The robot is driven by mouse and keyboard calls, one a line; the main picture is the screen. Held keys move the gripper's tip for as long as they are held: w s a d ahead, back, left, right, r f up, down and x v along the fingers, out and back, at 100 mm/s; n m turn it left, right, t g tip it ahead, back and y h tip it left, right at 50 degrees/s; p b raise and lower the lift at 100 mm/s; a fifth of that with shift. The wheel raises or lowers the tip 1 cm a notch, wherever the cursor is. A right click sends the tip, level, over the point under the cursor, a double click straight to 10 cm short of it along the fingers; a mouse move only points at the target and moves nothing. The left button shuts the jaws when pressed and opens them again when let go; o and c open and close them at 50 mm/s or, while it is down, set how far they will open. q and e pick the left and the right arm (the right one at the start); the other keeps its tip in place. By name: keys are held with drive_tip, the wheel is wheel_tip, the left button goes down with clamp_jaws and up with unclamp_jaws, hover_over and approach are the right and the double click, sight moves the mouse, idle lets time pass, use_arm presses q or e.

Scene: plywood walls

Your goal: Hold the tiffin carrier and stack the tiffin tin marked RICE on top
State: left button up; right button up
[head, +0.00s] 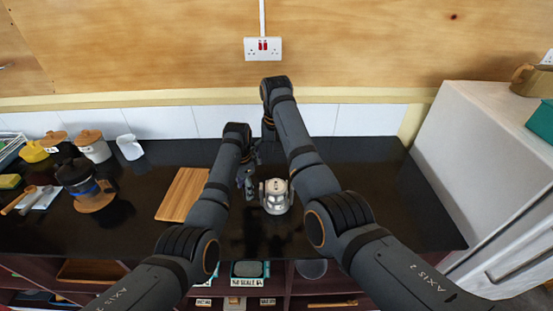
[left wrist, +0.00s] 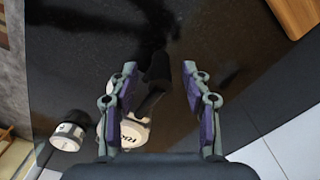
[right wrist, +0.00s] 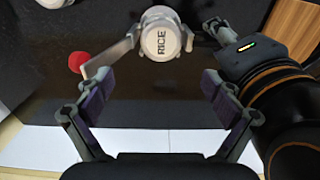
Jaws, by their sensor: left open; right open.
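A round silver tin marked RICE (right wrist: 160,42) shows in the right wrist view, with metal arms at its sides. These look like the tiffin carrier's frame; a lever (right wrist: 110,58) with a red knob slants off left. In the head view the silver tiffin (head: 276,196) stands upright on the counter; how its tiers sit cannot be told. My left gripper (head: 248,180) is open just left of it; in the left wrist view a lettered lid (left wrist: 138,130) lies beyond its fingers. My right gripper (right wrist: 155,92) is open and empty, on the wall side of the tin.
Another pale round object (left wrist: 68,132) stands on the counter in the left wrist view. A wooden board (head: 183,193) lies to the left. Jars (head: 93,146) and a dark pot (head: 76,178) stand farther left. The black counter's front middle is clear.

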use_arm(q)
drive_tip(key=shift+r, duration=0.1)
drive_tip(key=r, duration=0.7)
drive_tip(key=shift+d+r, duration=0.2)
drive_tip(key=shift+r, duration=0.45)
use_arm(e)
drive_tip(key=shift+d+f, duration=0.15)
drive_tip(key=shift+f, duration=0.1)
use_arm(q)
wheel_tip(320, 180, down, 8)
drive_tip(key=shift+w+f, duration=0.1)
drive_tip(key=shift+f, duration=0.05)
drive_tip(key=shift+a, duration=0.15)
use_arm(e)
drive_tip(key=shift+f, duration=0.65)
use_arm(q)
drive_tip(key=shift+f, duration=0.1)
